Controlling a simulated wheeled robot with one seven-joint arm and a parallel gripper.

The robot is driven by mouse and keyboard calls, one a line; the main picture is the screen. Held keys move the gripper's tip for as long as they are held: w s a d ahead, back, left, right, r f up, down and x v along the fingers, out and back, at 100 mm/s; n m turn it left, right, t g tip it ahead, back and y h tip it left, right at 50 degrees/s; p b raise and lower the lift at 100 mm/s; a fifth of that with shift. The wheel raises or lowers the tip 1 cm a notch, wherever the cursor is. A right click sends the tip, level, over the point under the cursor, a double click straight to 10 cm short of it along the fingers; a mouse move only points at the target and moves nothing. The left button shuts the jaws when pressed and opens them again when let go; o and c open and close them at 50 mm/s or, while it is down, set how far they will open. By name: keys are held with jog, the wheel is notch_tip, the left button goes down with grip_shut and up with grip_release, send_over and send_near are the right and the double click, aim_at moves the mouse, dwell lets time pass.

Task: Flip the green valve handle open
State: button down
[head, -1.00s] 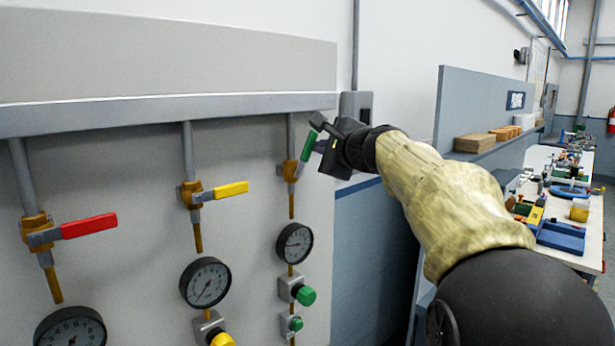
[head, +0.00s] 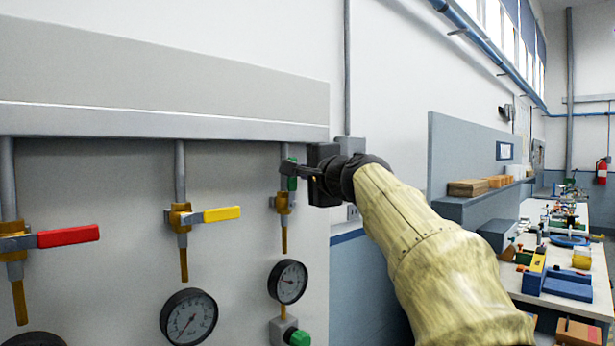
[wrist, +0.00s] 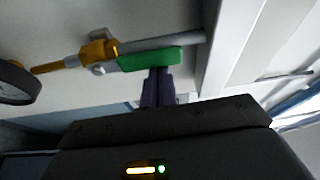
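The green valve handle (head: 292,181) is on the rightmost pipe of the panel. It stands upright, in line with its pipe, above a brass valve body (head: 283,203). In the wrist view the green handle (wrist: 150,59) lies alongside the grey pipe. My gripper (head: 287,168) is at the handle, reaching in from the right and covering part of it. In the wrist view the two dark fingers of my gripper (wrist: 158,74) are close together, their tips at the handle's near edge. I see nothing between them. Whether the tips touch the handle is hard to tell.
A yellow handle (head: 221,214) and a red handle (head: 68,237) stick out sideways on the pipes to the left. Gauges (head: 288,281) and a green knob (head: 298,338) sit below. A grey box (head: 350,146) is right of the panel. A cluttered workbench (head: 538,209) stands farther right.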

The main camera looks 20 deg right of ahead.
dwell(0.3)
jog(key=s+d+b, duration=0.4)
jog(key=s+d, duration=0.1)
jog(key=s, duration=0.3)
dwell(0.5)
jog(key=shift+d, duration=0.15)
jog(key=shift+w, duration=0.15)
